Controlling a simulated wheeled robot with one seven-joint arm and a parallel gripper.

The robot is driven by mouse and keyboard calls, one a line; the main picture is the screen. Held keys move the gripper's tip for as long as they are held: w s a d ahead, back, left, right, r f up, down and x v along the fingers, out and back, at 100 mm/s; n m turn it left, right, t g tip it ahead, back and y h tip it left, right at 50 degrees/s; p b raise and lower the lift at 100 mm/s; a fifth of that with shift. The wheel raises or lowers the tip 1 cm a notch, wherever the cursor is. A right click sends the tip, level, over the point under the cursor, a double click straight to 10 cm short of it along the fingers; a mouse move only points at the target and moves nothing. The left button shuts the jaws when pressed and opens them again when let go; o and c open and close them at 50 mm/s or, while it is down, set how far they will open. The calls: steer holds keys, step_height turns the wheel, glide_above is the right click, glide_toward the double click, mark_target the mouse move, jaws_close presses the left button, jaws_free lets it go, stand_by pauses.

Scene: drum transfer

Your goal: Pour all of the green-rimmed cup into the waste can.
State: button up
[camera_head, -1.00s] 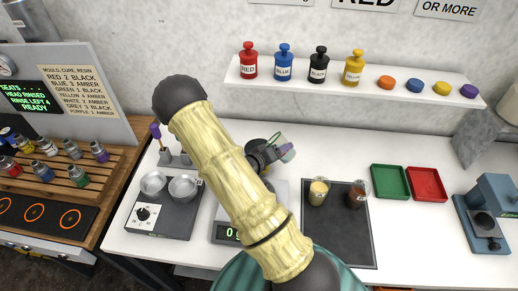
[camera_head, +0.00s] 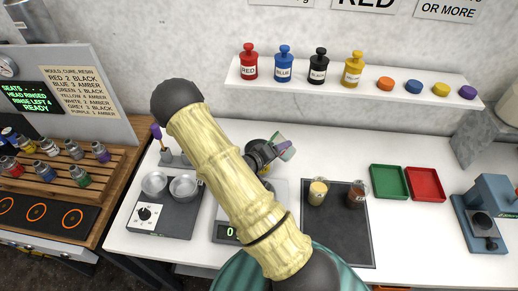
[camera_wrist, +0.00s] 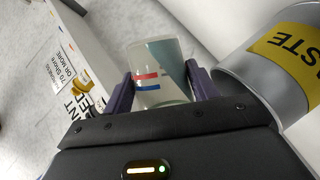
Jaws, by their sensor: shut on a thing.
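My gripper (camera_wrist: 160,88) is shut on a clear cup (camera_wrist: 158,60) with red and blue marks, held between its two purple fingers in the wrist view. The cup also shows in the head view (camera_head: 285,146), tilted above the white bench, with a greenish rim. In the wrist view the grey waste can (camera_wrist: 262,90), with a yellow label ending in "STE", lies close at the right, beside the right finger. The cup is apart from its mouth. I cannot make out how much the cup holds.
A scale (camera_head: 225,231) stands partly behind my arm. A dark mat (camera_head: 345,240) holds a yellowish cup (camera_head: 318,192) and a brown one (camera_head: 356,195). Green (camera_head: 389,182) and red (camera_head: 426,184) trays lie to the right. A shelf (camera_head: 300,82) of bottles runs along the wall.

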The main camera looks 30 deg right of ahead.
steer(key=shift+w+a+f+n+g+h, duration=0.1)
steer(key=shift+f+n+g+h, duration=0.2)
steer(key=shift+n, duration=0.5)
stand_by(0.7)
steer(key=shift+w+a+r+n+h+p, duration=0.4)
steer(key=shift+w+n+p, duration=0.1)
steer(key=shift+w+p, duration=0.25)
stand_by(0.4)
steer(key=shift+w+a+r+n+p, duration=0.15)
steer(key=shift+r+n+p, duration=0.1)
steer(key=shift+n+p, duration=0.15)
stand_by(0.5)
steer(key=shift+f+m+b, duration=0.3)
steer(key=shift+f+b, duration=0.05)
steer(key=shift+b, duration=0.15)
steer(key=shift+s+d+f+m+y+b, duration=0.15)
steer(key=shift+s+d+f+m+b, duration=0.15)
steer(key=shift+s+b, duration=0.2)
steer(key=shift+s+d+f+m+y+b, duration=0.2)
steer(key=shift+s+d+m+b, duration=0.1)
steer(key=shift+s+b, duration=0.2)
steer(key=shift+r+m+p, duration=0.4)
steer(key=shift+r, duration=0.1)
steer(key=shift+d+r+m+y, duration=0.1)
steer(key=shift+m+y, duration=0.15)
steer(key=shift+m, duration=0.05)
